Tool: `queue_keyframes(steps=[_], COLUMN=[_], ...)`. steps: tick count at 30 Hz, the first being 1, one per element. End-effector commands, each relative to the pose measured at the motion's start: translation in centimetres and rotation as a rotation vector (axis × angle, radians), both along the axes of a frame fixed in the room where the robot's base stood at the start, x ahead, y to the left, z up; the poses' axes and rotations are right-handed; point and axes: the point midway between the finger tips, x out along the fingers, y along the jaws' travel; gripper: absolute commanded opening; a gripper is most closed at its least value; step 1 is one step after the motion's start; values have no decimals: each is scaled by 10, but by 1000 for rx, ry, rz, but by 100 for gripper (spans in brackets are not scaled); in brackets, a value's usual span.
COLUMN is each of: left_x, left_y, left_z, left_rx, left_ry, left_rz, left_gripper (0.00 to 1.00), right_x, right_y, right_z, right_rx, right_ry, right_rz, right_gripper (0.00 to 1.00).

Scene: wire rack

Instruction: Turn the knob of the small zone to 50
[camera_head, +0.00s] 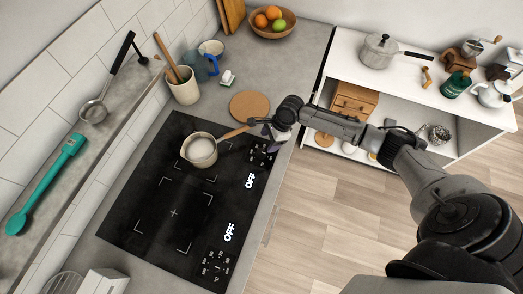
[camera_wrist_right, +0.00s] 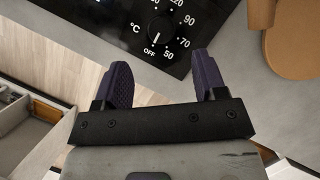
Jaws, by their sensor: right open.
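The black cooktop (camera_head: 140,215) has two lit displays, and both read OFF. Near the upper one is a control knob (camera_head: 262,149) with a dial printed around it, partly covered by my right gripper (camera_head: 268,128). In the right wrist view the black knob (camera_wrist_right: 161,28) has a white pointer line towards OFF, beside the 50 mark. My right gripper (camera_wrist_right: 162,60) is open, its two dark purple fingers apart and nothing between them. The knob lies just beyond the fingertips, about midway between them. My left gripper is not in view.
A saucepan (camera_head: 200,152) stands on the upper zone, its wooden handle reaching towards my right gripper. A second knob (camera_head: 216,268) is at the lower end. A round wooden board (camera_head: 249,106) and utensil pot (camera_head: 184,90) are beyond the cooktop. A white shelf (camera_head: 345,48) stands right.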

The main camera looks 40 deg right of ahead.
Motion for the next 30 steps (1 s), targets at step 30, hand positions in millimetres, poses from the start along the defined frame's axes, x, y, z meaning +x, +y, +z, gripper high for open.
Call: queue_keyframes(steps=[30], left_x=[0], left_y=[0], left_z=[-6], left_rx=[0], left_ry=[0], left_rz=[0], left_gripper=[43], right_x=[13], right_y=[28], right_z=[-74], right_rx=[-1], right_ry=[-2], right_rz=[1], right_gripper=[63])
